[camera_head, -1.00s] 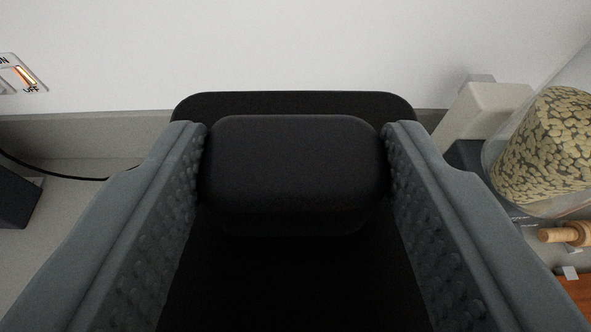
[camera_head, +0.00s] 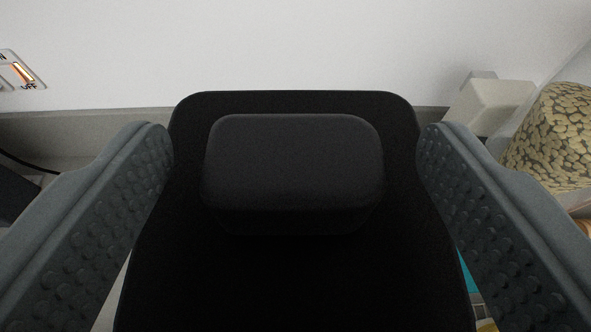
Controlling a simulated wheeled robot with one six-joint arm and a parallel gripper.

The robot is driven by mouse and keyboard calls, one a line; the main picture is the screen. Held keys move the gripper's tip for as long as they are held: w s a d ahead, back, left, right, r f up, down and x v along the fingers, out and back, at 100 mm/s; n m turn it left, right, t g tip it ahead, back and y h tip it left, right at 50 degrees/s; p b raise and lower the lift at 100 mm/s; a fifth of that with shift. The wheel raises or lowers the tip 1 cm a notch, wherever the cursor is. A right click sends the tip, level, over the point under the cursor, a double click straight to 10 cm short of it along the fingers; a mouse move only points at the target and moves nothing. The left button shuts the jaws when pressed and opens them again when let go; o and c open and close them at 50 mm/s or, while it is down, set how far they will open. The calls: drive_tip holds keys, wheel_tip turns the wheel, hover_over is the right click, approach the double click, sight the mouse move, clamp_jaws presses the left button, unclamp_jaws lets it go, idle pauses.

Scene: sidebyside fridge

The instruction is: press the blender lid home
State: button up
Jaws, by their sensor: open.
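The black blender lid (camera_head: 200,270) fills the middle of the head camera view. A raised block-shaped black knob (camera_head: 293,165) stands on it. My gripper (camera_head: 296,150) is open, with one grey studded finger on each side of the lid and a gap between each fingertip and the knob. The blender jar below is hidden by the lid, so I cannot tell how the lid sits on it.
A white wall (camera_head: 300,45) stands close behind the lid, with a lit switch (camera_head: 22,72) at the left. At the right are a beige block (camera_head: 495,105) and a container of tan pieces (camera_head: 555,140). A dark object (camera_head: 15,190) and a cable are at the left.

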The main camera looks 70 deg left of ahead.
drive_tip(key=v, duration=1.7)
drive_tip(key=shift+d, duration=0.15)
drive_tip(key=shift+r, duration=0.1)
